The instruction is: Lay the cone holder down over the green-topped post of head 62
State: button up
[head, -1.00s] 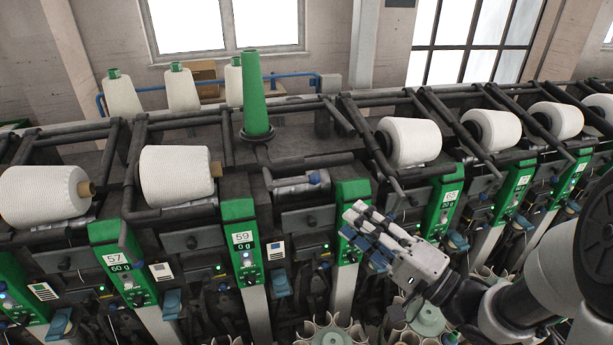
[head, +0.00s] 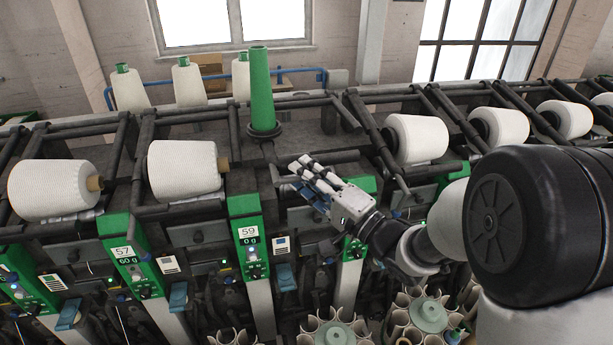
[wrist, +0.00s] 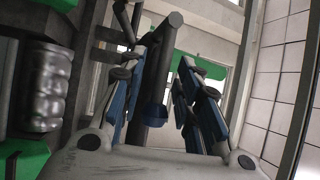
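My gripper (head: 313,178) is open in the head view, its fingers pointing up and left over the machine front between head 59 and the cone to the right. A green-topped post (head: 362,184) stands just behind and below it; my arm partly covers it and its number cannot be read. In the wrist view my gripper (wrist: 165,95) has its blue-padded fingers apart. A dark bar with a round end (wrist: 158,65), which looks like part of the cone holder, shows between them. I cannot tell whether they touch it.
Head 59 (head: 249,235) is to the left. A tall green cone (head: 262,90) stands upright behind. White yarn cones flank the gap, one at left (head: 185,170) and one at right (head: 416,138). Dark rails (head: 372,150) lie close to the gripper. Holders of pale tubes (head: 335,330) are below.

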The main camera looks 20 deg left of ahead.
grip_shut()
dwell(0.3)
dwell(0.4)
